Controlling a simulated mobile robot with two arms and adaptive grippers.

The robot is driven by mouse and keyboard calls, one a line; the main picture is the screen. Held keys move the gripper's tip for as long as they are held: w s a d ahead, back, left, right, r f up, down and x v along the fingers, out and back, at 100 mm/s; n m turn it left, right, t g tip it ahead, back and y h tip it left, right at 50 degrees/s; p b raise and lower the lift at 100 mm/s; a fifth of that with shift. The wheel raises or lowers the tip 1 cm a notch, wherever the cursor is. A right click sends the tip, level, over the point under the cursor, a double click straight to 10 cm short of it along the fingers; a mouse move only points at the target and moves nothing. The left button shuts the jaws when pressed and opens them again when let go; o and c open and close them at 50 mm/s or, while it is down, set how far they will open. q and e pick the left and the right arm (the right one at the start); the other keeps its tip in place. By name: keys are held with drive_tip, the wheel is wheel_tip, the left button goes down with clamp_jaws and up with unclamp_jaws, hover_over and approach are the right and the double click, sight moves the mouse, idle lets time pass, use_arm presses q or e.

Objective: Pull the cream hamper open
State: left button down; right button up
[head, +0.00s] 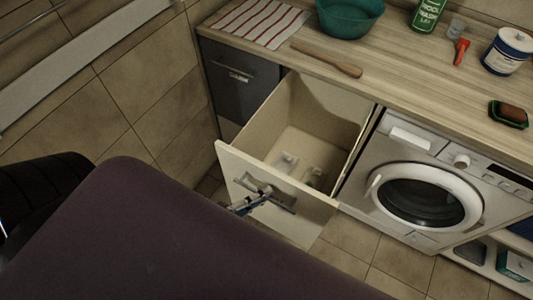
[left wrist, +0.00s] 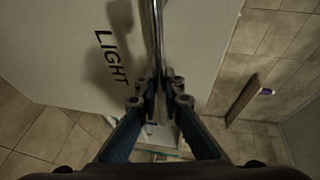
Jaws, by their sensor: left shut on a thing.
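The cream hamper (head: 240,170) is a pull-out bin under the counter. It stands well out from the cabinet line, with its inside showing. A few small pale things (head: 287,161) lie on its floor, too small to name. A metal bar handle (head: 282,202) is on its front. In the left wrist view the cream front (left wrist: 60,45) carries the word LIGHT, and the handle (left wrist: 158,30) runs between my fingers. My left gripper (head: 250,201) is shut on the handle; it also shows in the left wrist view (left wrist: 160,95). My right gripper is not in view.
A dark grey front (head: 238,85) is closed left of the hamper, and a washing machine (head: 425,185) stands to the right. The wooden counter (head: 400,75) above holds a striped cloth (head: 252,22), a teal bowl (head: 349,14) and a wooden tool (head: 326,59). Tiled floor (head: 345,240) shows in front.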

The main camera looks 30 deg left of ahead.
use_arm(q)
drive_tip(key=shift+s, duration=0.15)
drive_tip(key=c, duration=2)
unclamp_jaws()
drive_tip(key=shift+c, duration=0.2)
drive_tip(key=v, duration=1.2)
drive_tip(key=shift+a+f, duration=0.1)
